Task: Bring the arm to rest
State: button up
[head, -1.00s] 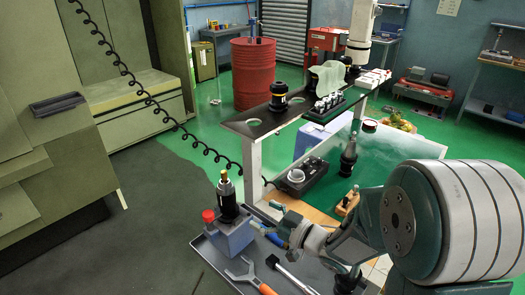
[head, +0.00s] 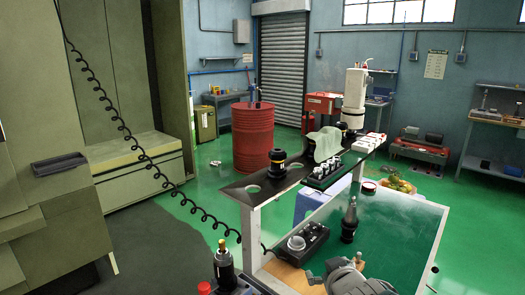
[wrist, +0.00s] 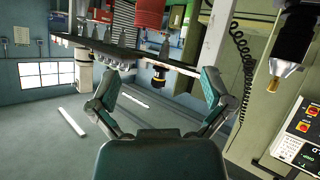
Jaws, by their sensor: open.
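My gripper (head: 338,268) shows at the bottom edge of the head view, in front of the cart's glass-like panel (head: 395,235). In the wrist view, which looks upside down, the two fingers of my gripper (wrist: 155,92) stand wide apart with nothing between them. Most of my arm is out of the head view.
A dark tool holder with a gold tip (head: 223,262) stands at the lower left, close to a red knob (head: 204,288). Another tool (head: 349,220) stands upright on the cart. A black box (head: 303,243) sits beside the shelf post. A red drum (head: 253,138) stands behind.

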jog(key=s+d+m+g+h, duration=0.1)
jog(key=s+m+g, duration=0.3)
jog(key=s, duration=1.6)
jog(key=r+g, duration=0.1)
jog(key=g, duration=0.2)
jog(key=shift+d, duration=0.25)
